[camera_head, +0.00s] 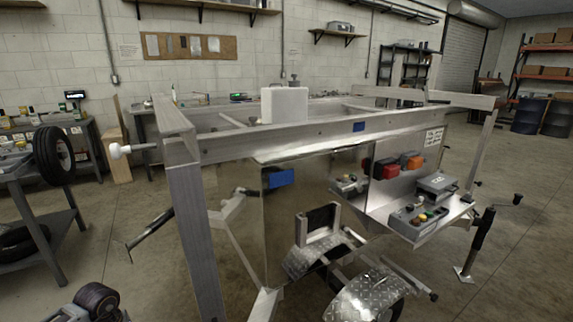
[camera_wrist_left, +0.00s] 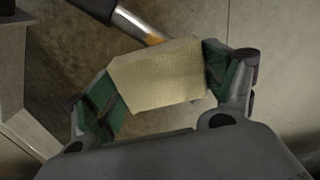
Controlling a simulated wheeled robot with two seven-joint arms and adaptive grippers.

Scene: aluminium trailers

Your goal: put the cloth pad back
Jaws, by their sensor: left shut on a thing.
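A beige, roughly square cloth pad (camera_wrist_left: 158,78) sits between the green-padded fingers of my left gripper (camera_wrist_left: 160,86) in the left wrist view. The fingers press on its left and right sides, and the pad is held above a brown-grey floor. I cannot make out the pad in the head view. My right gripper is not in either view.
An aluminium trailer frame (camera_head: 330,136) fills the middle of the head view, with a white case (camera_head: 284,105) near its top. A side shelf holds grey boxes (camera_head: 418,222). A cart with a tyre (camera_head: 54,156) stands left. A metal tube (camera_wrist_left: 140,22) lies beyond the pad.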

